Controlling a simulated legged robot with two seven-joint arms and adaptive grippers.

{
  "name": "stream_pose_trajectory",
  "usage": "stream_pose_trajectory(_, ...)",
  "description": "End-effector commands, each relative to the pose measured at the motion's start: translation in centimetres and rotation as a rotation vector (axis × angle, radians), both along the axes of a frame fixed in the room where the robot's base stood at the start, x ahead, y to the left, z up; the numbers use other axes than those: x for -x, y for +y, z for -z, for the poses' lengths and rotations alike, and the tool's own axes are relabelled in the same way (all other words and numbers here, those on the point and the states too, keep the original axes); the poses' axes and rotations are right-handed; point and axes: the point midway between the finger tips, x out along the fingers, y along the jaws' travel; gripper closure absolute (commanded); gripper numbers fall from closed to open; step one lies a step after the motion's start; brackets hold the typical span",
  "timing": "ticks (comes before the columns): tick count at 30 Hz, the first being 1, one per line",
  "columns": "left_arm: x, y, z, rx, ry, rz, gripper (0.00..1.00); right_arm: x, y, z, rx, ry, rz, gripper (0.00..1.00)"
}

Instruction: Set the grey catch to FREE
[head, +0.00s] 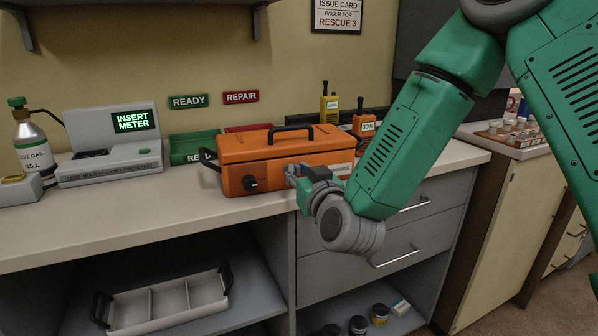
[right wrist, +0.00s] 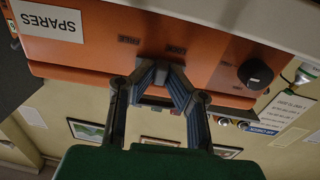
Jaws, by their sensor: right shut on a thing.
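The orange case (head: 285,150) stands shut on the counter, with a black knob (head: 250,184) on its front. My right gripper (head: 293,173) is at the right half of the case front. In the right wrist view, its fingertips (right wrist: 163,68) are drawn together on the grey catch, which they mostly hide. That view is upside down and shows the printed words FREE (right wrist: 128,40) and LOCK (right wrist: 177,50) beside the fingertips. The fingertips are between the two words, nearer LOCK; the catch's exact setting is hidden. My left gripper is not in view.
A meter console (head: 112,145) reading INSERT METER and a test gas bottle (head: 30,140) stand left of the case. A green tray (head: 190,147) and two radios (head: 329,104) are behind it. A divided tray (head: 165,303) lies on the shelf below. The counter's front left is clear.

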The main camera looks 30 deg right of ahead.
Motion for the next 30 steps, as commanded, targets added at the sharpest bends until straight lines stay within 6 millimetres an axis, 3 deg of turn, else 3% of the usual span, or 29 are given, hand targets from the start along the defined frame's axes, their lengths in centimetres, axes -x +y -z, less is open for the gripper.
stream_pose_trajectory(5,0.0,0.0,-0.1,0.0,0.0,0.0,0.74,0.0,-0.5,0.0,-0.001,0.001,0.001,1.0)
stream_pose_trajectory(12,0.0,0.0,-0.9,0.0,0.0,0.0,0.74,0.5,-3.0,0.0,-0.003,0.003,0.001,1.0)
stream_pose_trajectory(18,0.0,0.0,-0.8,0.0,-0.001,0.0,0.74,0.5,-3.0,0.2,-0.003,0.004,0.001,1.0)
stream_pose_trajectory(20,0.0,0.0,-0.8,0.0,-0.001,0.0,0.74,0.5,-3.0,0.2,-0.002,0.005,0.001,0.76)
stream_pose_trajectory(21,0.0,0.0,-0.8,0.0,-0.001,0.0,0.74,0.5,-3.0,0.2,-0.002,0.005,0.001,0.69)
stream_pose_trajectory(30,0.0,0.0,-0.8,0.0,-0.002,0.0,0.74,0.6,-2.9,0.0,-0.002,0.001,0.0,0.69)
